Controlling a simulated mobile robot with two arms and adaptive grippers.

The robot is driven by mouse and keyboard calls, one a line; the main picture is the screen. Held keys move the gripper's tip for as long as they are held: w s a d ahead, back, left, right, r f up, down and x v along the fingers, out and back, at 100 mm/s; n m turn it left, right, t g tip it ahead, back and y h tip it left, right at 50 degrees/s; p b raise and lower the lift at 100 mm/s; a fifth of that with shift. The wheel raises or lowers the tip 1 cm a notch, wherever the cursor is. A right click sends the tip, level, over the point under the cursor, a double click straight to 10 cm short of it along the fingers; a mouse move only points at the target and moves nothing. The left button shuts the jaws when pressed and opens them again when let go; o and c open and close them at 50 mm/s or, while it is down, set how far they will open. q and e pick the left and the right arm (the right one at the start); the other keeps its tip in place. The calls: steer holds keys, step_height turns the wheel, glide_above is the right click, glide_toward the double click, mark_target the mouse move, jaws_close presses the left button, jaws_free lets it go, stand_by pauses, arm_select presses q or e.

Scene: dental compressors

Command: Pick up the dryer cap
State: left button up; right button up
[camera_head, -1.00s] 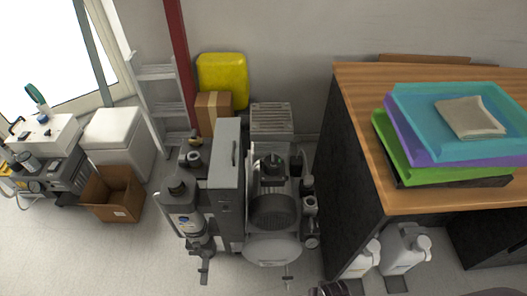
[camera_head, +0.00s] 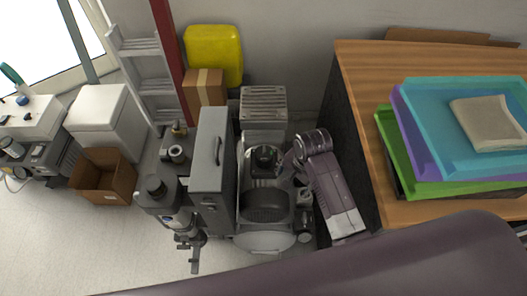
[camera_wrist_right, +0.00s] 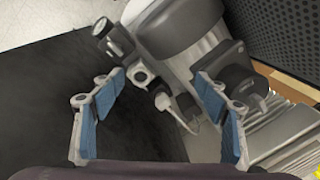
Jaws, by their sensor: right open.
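The compressor unit (camera_head: 265,205) stands on the floor left of the wooden desk. What I take to be the dryer, a grey cylinder (camera_head: 172,212) with a dark cap (camera_head: 155,187) on top, stands at its left front. My right gripper (camera_wrist_right: 158,80) is open and empty in the right wrist view, with blue-padded fingers apart above grey and dark compressor fittings (camera_wrist_right: 145,75). I cannot tell whether the dryer cap is in that view. In the head view my right arm reaches down beside the compressor, and its fingertips are not discernible. My left gripper is not in view.
The desk (camera_head: 357,90) with stacked coloured trays (camera_head: 465,130) stands close on the right. A grey upright box (camera_head: 210,160) rises beside the dryer. A ladder (camera_head: 145,75), yellow container (camera_head: 213,52) and cardboard boxes are behind and left. The floor at front left is clear.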

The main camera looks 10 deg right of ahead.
mark_target(264, 154)
steer(key=w+a+r+m, duration=0.1)
steer(key=w+r+m, duration=0.1)
steer(key=w+m, duration=0.1)
steer(key=w+a+r+m+g, duration=0.1)
steer(key=w+a+r+m, duration=0.1)
steer(key=w, duration=0.3)
steer(key=w+a+r+m, duration=0.2)
steer(key=w+m, duration=0.2)
steer(key=shift+w+r+g+y, duration=0.1)
steer(key=shift+w+g+y, duration=0.1)
steer(key=shift+g+y, duration=0.15)
steer(key=f, duration=0.2)
steer(key=a+f, duration=0.1)
steer(key=f, duration=0.2)
steer(key=f+b, duration=0.1)
steer(key=f, duration=0.1)
steer(key=shift+w+a+f, duration=0.15)
steer(key=shift+w+f, duration=0.05)
steer(key=shift+w, duration=0.05)
steer(key=c, duration=1.3)
